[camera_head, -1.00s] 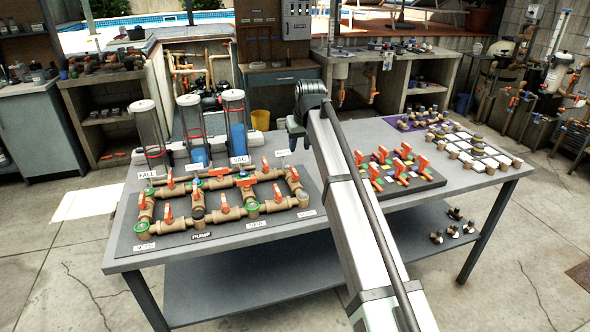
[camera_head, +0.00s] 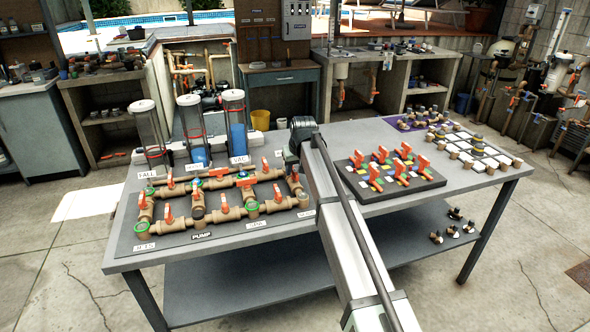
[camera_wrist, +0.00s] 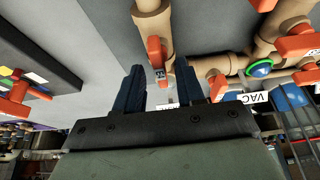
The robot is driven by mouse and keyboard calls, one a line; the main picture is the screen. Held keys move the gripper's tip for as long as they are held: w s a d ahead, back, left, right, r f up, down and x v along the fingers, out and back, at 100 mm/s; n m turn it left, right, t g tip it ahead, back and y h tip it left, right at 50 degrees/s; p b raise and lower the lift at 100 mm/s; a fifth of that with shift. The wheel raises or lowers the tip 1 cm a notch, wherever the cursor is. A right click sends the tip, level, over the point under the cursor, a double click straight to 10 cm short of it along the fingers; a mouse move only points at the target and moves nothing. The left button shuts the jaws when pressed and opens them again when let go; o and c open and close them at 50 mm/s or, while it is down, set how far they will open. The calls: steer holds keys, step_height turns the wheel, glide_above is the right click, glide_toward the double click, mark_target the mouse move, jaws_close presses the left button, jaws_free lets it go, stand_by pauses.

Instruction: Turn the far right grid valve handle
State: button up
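The pipe grid of tan fittings with orange handles lies on a dark board (camera_head: 180,238) on the left part of the table. Its far right handle (camera_head: 295,178) shows in the head view beside my arm, and an orange handle (camera_wrist: 157,60) on a tan pipe, likely the same one, shows in the wrist view. My gripper (camera_wrist: 161,70) is open with dark blue fingers. In the wrist picture the handle's end lies between the two fingertips, with a gap to each. I cannot tell whether it is at the same depth. In the head view my arm hides the fingers.
A board of orange valves (camera_head: 388,182) stands right of my arm. Clear tubes (camera_head: 237,125) stand behind the grid, and a VAC label (camera_wrist: 254,97) is near the right finger in the wrist view. Other grid handles (camera_wrist: 296,45) are close on the right there.

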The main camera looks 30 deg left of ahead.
steer(key=shift+f, duration=0.2)
steer(key=shift+c, duration=0.4)
jaws_close()
